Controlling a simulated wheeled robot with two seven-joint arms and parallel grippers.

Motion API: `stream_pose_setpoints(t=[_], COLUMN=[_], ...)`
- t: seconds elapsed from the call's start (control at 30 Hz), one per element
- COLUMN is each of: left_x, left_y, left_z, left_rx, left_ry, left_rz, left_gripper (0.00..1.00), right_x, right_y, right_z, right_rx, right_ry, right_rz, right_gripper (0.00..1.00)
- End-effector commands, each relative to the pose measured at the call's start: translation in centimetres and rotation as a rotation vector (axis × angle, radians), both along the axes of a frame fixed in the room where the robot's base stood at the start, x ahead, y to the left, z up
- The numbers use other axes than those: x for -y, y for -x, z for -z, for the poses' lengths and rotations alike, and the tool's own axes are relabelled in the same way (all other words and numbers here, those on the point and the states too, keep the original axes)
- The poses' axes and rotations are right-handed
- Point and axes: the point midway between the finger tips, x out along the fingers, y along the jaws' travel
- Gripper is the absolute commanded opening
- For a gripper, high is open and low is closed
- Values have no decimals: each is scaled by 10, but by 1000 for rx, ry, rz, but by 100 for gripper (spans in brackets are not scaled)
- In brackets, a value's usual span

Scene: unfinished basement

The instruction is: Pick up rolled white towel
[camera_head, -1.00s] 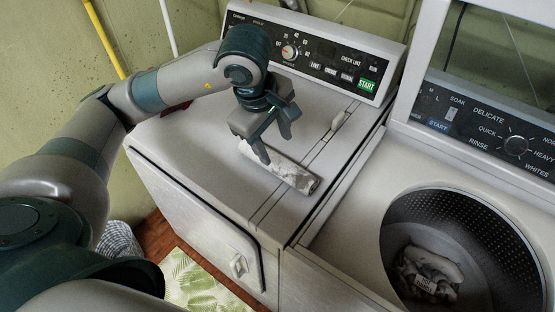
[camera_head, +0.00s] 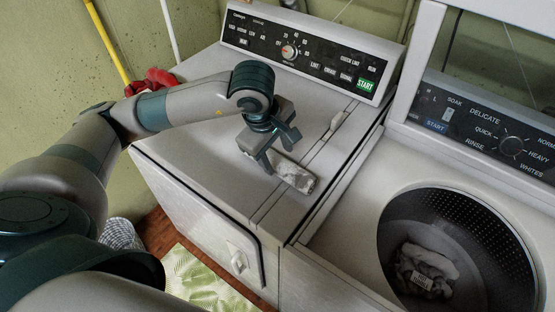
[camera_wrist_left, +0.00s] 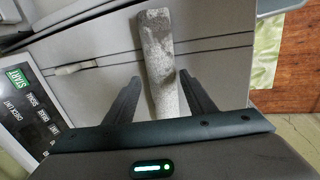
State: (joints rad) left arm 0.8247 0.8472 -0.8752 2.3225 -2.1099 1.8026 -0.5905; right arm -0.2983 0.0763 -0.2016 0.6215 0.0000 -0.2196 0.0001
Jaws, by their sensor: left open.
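The rolled white towel (camera_head: 294,174) lies on top of the dryer (camera_head: 205,165). It is a narrow, greyish-white roll, and its near left part is hidden behind my gripper in the head view. My left gripper (camera_head: 281,155) is open just above the towel's left end. In the left wrist view the towel (camera_wrist_left: 160,60) runs lengthwise into the space between the two open fingers (camera_wrist_left: 160,95), with a gap visible on the left side and the right finger close to it. My right gripper is not in view.
The dryer's control panel (camera_head: 300,52) rises behind the towel. A washer with an open drum (camera_head: 455,235) holding crumpled cloth stands to the right. A red item (camera_head: 160,78) and a yellow pole (camera_head: 108,45) are at the back left.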

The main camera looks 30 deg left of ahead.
Motion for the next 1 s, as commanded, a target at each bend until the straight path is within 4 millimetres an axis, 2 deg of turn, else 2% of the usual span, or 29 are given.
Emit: stream_pose_setpoints(t=[0.1, 0.3, 0.8, 0.87, 0.93, 1.0], left_x=[-2, 0, 0, 0, 0, 0], left_y=[-2, -8, -9, -9, -9, -9], left_z=[10, 30, 32, 32, 32, 32], left_rx=[-5, -3, 0, 0, 0, 1], left_ry=[-1, 1, 1, 1, 1, 1], left_rz=[-1, 1, 0, 0, 0, 0], left_gripper=[50, 50, 50, 38, 21, 20], right_x=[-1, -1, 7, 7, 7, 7], right_y=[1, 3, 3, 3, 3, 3], right_z=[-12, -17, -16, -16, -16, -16], right_rx=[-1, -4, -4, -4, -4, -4], right_ry=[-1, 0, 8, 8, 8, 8], right_rz=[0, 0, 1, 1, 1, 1], right_gripper=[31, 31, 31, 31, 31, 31])
